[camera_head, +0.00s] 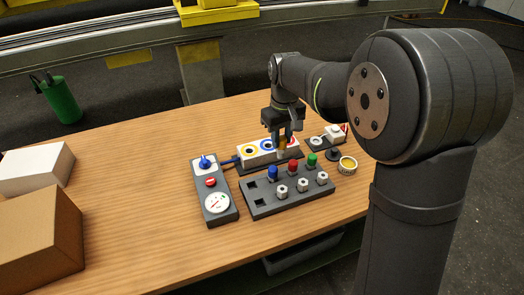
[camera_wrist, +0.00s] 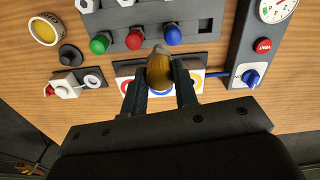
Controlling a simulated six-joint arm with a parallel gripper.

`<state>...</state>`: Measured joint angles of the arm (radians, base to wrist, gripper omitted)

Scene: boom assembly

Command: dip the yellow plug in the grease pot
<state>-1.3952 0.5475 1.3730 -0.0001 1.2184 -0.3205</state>
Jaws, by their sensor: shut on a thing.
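My gripper (camera_wrist: 160,88) is shut on the yellow plug (camera_wrist: 160,68), whose rounded end points toward the wrist camera. In the head view my gripper (camera_head: 283,140) is over the white block with coloured rings (camera_head: 250,155), with the plug (camera_head: 282,145) partly hidden between the fingers. I cannot tell whether the plug touches the block. The grease pot (camera_head: 347,165), a small round pot with yellow contents, stands on the table to the right of the rack. It also shows at the upper left of the wrist view (camera_wrist: 44,30), apart from the plug.
A dark rack (camera_head: 262,206) holds blue, red and green plugs and several white hex pieces. A panel with a gauge (camera_head: 217,204) lies to its left. A black round piece (camera_head: 333,155) and a small white device (camera_head: 335,133) sit near the pot. Boxes (camera_head: 40,235) stand far left.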

